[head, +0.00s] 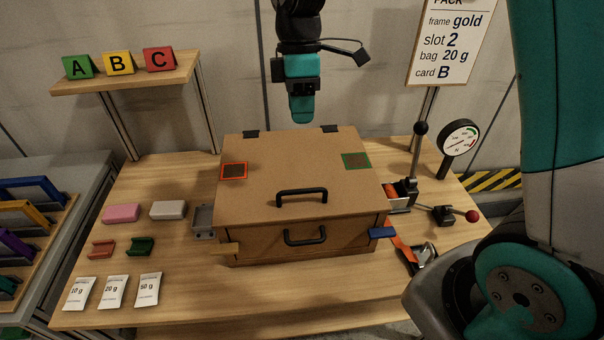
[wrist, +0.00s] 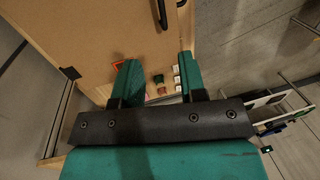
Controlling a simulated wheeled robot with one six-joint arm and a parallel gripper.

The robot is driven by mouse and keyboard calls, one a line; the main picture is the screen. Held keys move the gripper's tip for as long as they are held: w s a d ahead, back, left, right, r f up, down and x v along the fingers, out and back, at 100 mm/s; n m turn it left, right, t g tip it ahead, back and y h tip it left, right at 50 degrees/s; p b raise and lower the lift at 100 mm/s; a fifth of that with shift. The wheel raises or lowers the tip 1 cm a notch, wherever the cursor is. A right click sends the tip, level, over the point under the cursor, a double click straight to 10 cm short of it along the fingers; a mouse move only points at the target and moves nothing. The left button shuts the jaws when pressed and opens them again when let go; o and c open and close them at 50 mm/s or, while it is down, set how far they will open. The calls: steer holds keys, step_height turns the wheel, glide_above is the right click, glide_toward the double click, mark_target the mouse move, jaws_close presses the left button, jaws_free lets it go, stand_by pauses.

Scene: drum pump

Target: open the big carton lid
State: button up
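The big carton (head: 300,245) stands in the middle of the wooden table, and its brown lid (head: 290,165) lies flat and closed on top. A black handle (head: 302,195) sits near the lid's front edge, and hinges show at its back edge. A second black handle (head: 305,236) is on the carton's front face. My gripper (head: 302,115) hangs above and behind the lid's back edge, apart from it. In the wrist view its two fingers (wrist: 158,75) are spread with nothing between them, and part of the lid (wrist: 85,30) shows beyond.
A gauge (head: 458,137), a lever (head: 418,150) and a red-knobbed crank (head: 455,214) stand right of the carton. Pink and white blocks (head: 168,210), small holders and several bags (head: 113,291) lie left. A card shelf (head: 125,75) stands back left. The table's front strip is clear.

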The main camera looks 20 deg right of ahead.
steer(key=s+f, duration=0.1)
steer(key=f, duration=0.4)
steer(key=s+f+p, duration=0.1)
steer(key=f, duration=0.4)
steer(key=s+a+f+p, duration=0.1)
steer(key=f, duration=0.5)
steer(key=shift+s, duration=0.1)
steer(key=shift+r, duration=0.1)
jaws_close()
